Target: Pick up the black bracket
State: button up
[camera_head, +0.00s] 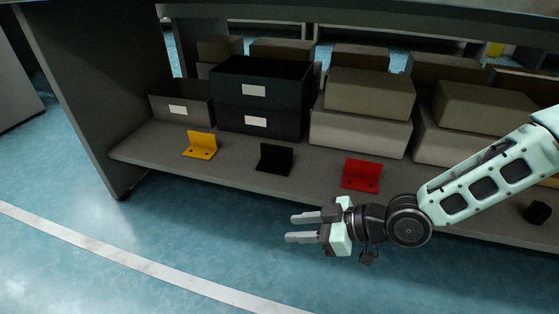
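The black bracket (275,159) is a small L-shaped piece near the front edge of the grey shelf, in the middle of the head view. It stands between a yellow bracket (201,145) on its left and a red bracket (361,174) on its right. My gripper (289,228) is in front of the shelf, nearer to the camera and lower in the picture than the black bracket. Its two grey fingers point left with a gap between them. It is open, with nothing between the fingers, and apart from all the brackets.
Black bins (254,121) are stacked behind the black bracket, with a grey bin (178,108) to the left and grey-beige boxes (362,132) to the right. A tabletop overhangs above. A small black object (537,212) sits at the right. The blue floor in front is clear.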

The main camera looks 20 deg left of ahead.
aim_at(278, 160)
jog(key=i, duration=1)
jog(key=i+j, duration=0.1)
jog(key=j, duration=0.15)
jog(key=i+j, duration=0.1)
jog(key=j, duration=0.7)
